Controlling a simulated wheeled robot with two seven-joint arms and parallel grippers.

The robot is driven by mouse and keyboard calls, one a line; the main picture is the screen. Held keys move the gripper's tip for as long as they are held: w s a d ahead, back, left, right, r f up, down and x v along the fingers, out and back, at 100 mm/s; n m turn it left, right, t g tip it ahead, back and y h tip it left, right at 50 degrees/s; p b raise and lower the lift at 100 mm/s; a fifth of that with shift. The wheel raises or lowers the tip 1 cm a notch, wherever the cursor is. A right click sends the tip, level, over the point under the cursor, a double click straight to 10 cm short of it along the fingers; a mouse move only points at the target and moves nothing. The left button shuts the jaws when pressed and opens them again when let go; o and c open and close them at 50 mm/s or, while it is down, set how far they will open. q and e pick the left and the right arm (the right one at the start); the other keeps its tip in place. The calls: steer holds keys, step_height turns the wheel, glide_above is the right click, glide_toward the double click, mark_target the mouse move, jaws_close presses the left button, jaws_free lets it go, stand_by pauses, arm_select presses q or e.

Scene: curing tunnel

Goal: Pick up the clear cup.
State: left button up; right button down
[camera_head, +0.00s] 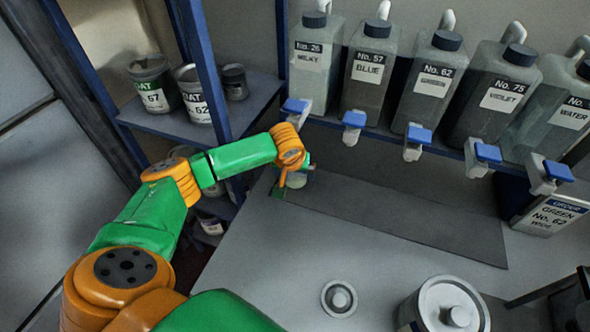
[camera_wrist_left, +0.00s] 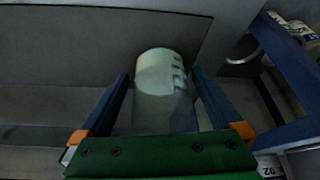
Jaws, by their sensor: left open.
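The clear cup (camera_wrist_left: 158,108) stands between the two fingers of my left gripper (camera_wrist_left: 160,76) in the left wrist view. It is see-through, with a pale round end and small marks on its side. The fingers are apart, with a visible gap on each side of the cup. In the head view my left gripper (camera_head: 291,178) is low at the left end of the dark strip, and the cup (camera_head: 297,181) shows only as a small pale piece, mostly hidden by the gripper and wrist. My right gripper is not in view.
Labelled bottles (camera_head: 367,72) with blue-levered taps stand on a shelf above the dark strip (camera_head: 400,218). An order sign (camera_head: 548,215) reads Green No. 62 Wide. A blue-framed rack (camera_head: 210,70) with cans is at left. A round lid (camera_head: 339,298) and a container (camera_head: 445,308) are in front.

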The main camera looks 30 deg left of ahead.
arm_select(q)
steer(key=shift+w+a, duration=0.25)
steer(key=shift+w, duration=0.35)
steer(key=shift+w+a, duration=0.25)
steer(key=shift+w, duration=0.3)
steer(key=shift+w+a+f, duration=0.15)
steer(key=shift+w+f, duration=0.2)
steer(key=shift+f, duration=0.2)
steer(key=c, duration=1.4)
